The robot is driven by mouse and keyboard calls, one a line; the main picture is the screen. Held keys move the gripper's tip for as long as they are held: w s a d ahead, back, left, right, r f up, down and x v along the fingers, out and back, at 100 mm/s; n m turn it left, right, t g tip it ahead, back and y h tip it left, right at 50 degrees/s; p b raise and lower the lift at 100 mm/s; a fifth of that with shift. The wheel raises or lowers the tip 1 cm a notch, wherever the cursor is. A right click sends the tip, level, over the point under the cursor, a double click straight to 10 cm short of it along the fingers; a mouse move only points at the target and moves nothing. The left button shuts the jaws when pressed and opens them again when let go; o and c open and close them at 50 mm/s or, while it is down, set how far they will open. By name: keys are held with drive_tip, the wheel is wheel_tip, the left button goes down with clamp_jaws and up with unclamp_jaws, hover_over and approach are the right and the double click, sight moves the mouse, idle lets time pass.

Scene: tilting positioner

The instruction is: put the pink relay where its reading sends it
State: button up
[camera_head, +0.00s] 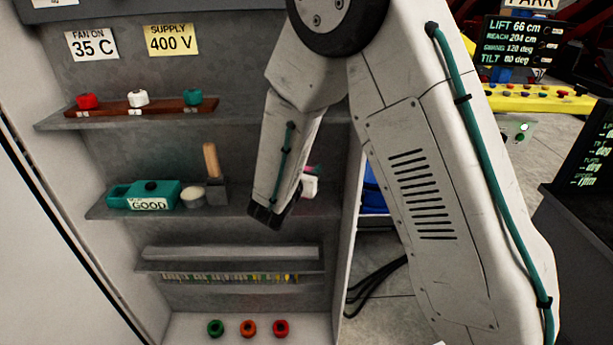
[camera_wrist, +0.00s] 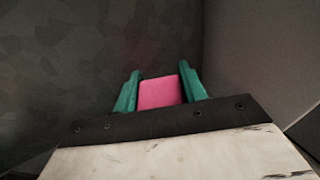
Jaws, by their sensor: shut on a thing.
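The pink relay (camera_wrist: 160,93) is between the two teal fingers of my gripper (camera_wrist: 161,88) in the wrist view, with a finger against each side. In the head view my forearm hides most of the gripper. A small pink and white patch (camera_head: 311,182) shows beside the wrist, at the right end of the middle shelf. I cannot tell from it how the relay is tilted. A teal box (camera_head: 118,196) with a label reading GOOD stands at the left of that middle shelf. No reading for the relay is legible.
A wooden rail (camera_head: 110,109) with red, white and teal knobs lies on the upper shelf. A wooden-handled tool (camera_head: 211,162) and a cream bowl (camera_head: 191,196) stand near the teal box. Green, orange and red rings (camera_head: 248,328) sit at the bottom. The cabinet's right wall (camera_head: 346,250) is close to my wrist.

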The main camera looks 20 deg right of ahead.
drive_tip(key=shift+f, duration=1.1)
drive_tip(key=shift+f, duration=0.2)
drive_tip(key=o, duration=1.1)
drive_tip(key=shift+r, duration=0.1)
